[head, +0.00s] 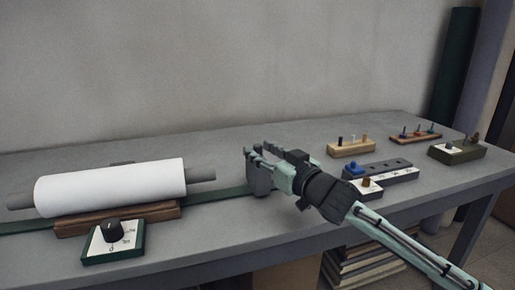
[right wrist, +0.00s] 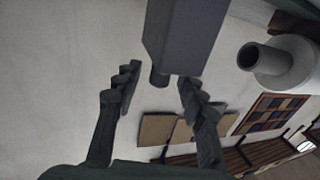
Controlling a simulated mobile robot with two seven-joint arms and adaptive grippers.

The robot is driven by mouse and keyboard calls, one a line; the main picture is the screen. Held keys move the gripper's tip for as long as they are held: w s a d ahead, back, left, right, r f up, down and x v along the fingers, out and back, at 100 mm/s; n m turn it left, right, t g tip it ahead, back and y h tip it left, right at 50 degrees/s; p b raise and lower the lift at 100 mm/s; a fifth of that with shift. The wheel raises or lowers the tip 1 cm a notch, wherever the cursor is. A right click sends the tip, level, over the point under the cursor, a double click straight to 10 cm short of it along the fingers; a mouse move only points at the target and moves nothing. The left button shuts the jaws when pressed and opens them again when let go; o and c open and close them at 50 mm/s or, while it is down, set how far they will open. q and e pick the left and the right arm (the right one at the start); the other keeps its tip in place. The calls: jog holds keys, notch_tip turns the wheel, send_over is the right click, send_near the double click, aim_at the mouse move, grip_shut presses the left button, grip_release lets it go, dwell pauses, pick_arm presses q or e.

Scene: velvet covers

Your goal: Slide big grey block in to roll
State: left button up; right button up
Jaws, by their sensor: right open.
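The big grey block (head: 260,182) stands on the green rail in the middle of the table, partly hidden by my right gripper. In the right wrist view the block (right wrist: 183,38) shows close up, with a short round peg (right wrist: 160,79) on it. My right gripper (head: 255,155) is at the block, its fingers open; in the right wrist view the fingers (right wrist: 157,85) lie to either side of the block's peg end. I cannot tell whether they touch it. The white roll (head: 110,187) lies left of the block on a wooden cradle (head: 120,219), its grey core sticking out. My left gripper is not in view.
A green rail (head: 215,194) runs along the table between roll and block. A green-edged dial box (head: 113,243) stands in front of the roll. Several small peg and knob blocks, including a wooden one (head: 350,149), stand at the right. Open tabletop lies behind the rail.

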jog(key=shift+x, duration=0.85)
grip_shut()
